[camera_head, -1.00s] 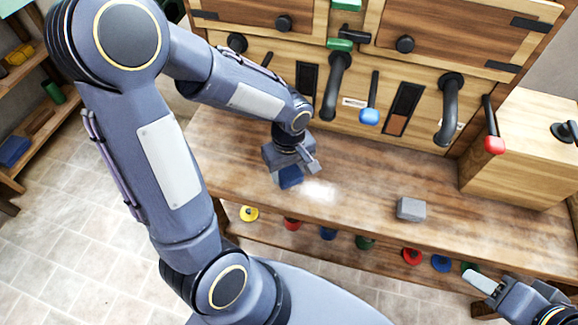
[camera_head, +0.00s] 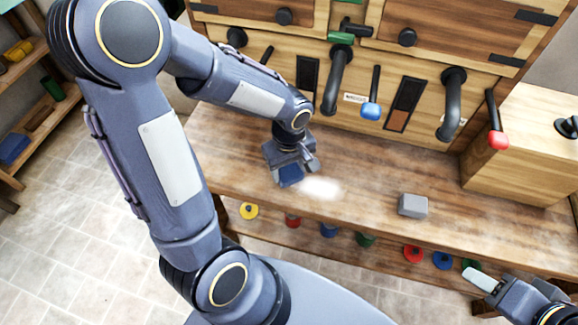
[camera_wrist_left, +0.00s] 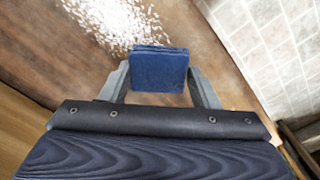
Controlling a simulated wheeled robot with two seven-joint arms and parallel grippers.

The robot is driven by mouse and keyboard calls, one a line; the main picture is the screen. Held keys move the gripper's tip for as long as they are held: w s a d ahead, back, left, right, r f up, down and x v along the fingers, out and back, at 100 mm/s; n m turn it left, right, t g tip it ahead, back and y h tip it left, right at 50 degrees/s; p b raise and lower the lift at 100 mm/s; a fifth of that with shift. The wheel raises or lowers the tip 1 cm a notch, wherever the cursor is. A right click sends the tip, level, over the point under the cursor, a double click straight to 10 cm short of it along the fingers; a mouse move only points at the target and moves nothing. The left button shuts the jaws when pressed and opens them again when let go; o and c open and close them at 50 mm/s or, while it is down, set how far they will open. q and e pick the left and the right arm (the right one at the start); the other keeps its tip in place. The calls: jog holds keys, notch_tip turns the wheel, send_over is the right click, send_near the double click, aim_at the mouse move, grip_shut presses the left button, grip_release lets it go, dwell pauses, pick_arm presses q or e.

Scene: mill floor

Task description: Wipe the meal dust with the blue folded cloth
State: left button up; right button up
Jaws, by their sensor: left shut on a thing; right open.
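The blue folded cloth (camera_head: 290,175) is held in my left gripper (camera_head: 293,166) at the bench top, just left of the meal dust. In the left wrist view the cloth (camera_wrist_left: 158,70) sits between the two fingers of my left gripper (camera_wrist_left: 160,84). The meal dust (camera_head: 320,188) is a white patch on the wooden bench. In the left wrist view the dust (camera_wrist_left: 125,25) is a speckled patch just beyond the cloth. Whether the cloth touches the bench is hard to tell.
A grey block (camera_head: 413,206) lies on the bench (camera_head: 365,190) right of the dust. Behind stand a wooden cabinet with black pipes, a blue-knobbed lever (camera_head: 372,111) and a red-knobbed lever (camera_head: 498,140). A wooden box (camera_head: 525,150) stands at the right. Coloured round items sit below the bench.

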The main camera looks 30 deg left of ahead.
pick_arm(q)
jog(key=shift+f+b, duration=0.75)
jog(key=shift+f, duration=0.1)
jog(key=shift+d, duration=0.1)
jog(key=shift+w+d+r+b, duration=0.1)
jog(key=shift+w+d+b, duration=0.15)
jog(key=shift+d, duration=0.65)
jog(key=shift+w+d+r+b, duration=0.1)
jog(key=shift+w+d+b, duration=0.1)
jog(key=shift+d, duration=0.65)
jog(key=shift+w+d+f+b, duration=0.15)
jog(key=shift+w+d+b, duration=0.1)
jog(key=shift+d, duration=0.5)
jog(key=shift+w+d+f+b, duration=0.1)
jog(key=shift+d+b, duration=0.15)
jog(key=shift+d, duration=0.5)
jog(key=shift+w+d+r, duration=0.1)
jog(key=shift+w+d, duration=0.15)
jog(key=shift+d, duration=0.8)
jog(key=shift+w+d+r, duration=0.1)
jog(key=shift+w+d, duration=0.1)
jog(key=shift+d, duration=0.8)
jog(key=shift+w+d+f+b, duration=0.1)
jog(key=shift+w+d+b, duration=0.15)
jog(key=shift+d, duration=0.6)
jog(key=shift+w+d+f+b, duration=0.15)
jog(key=shift+d+b, duration=0.2)
jog(key=shift+d, duration=0.5)
jog(key=shift+r, duration=0.1)
jog(key=shift+a, duration=0.15)
